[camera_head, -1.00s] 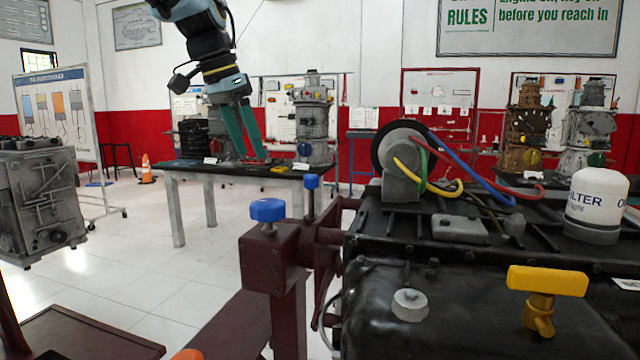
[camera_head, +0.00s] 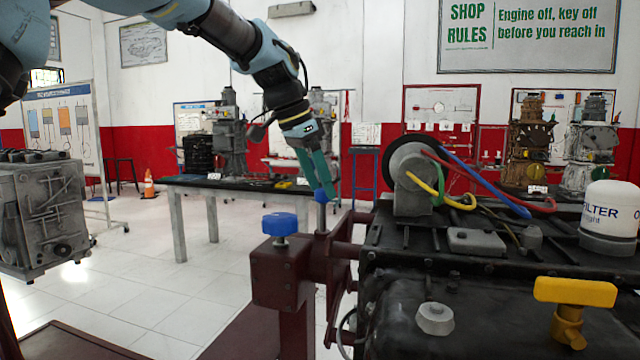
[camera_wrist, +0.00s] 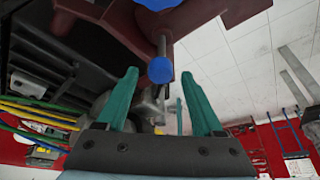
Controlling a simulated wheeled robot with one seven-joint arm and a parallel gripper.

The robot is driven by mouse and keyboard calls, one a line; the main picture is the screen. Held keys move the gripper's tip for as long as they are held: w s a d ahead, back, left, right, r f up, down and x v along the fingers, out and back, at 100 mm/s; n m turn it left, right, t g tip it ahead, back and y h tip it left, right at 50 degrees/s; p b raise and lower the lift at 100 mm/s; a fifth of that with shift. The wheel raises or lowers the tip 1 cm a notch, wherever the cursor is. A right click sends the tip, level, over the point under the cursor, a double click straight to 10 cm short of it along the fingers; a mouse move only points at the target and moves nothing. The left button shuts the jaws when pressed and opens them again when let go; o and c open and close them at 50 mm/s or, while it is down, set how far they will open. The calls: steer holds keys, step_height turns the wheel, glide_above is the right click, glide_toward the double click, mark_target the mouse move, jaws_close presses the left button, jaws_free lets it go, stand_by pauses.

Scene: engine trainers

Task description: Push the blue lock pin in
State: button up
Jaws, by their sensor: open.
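The blue lock pin (camera_head: 321,196) has a round blue head on a metal rod in the dark red engine stand (camera_head: 277,278). In the wrist view, the pin head (camera_wrist: 160,70) shows between my teal fingertips, with its rod running up to the stand behind it. My gripper (camera_head: 327,196) is open and empty, pointing down at the pin, with its fingertips overlapping the head in the head view. I cannot tell whether they touch it. A larger blue knob (camera_head: 280,224) sits on the stand left of the pin; part of it shows in the wrist view (camera_wrist: 158,4).
A black engine (camera_head: 480,285) with a yellow T-handle (camera_head: 574,292), a white filter (camera_head: 609,218) and coloured hoses stands close on the right. A grey engine block (camera_head: 42,215) is at left. A bench (camera_head: 200,184) stands behind, with clear floor before it.

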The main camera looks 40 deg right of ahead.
steer(key=shift+f, duration=0.25)
jaws_close()
stand_by(0.4)
stand_by(0.9)
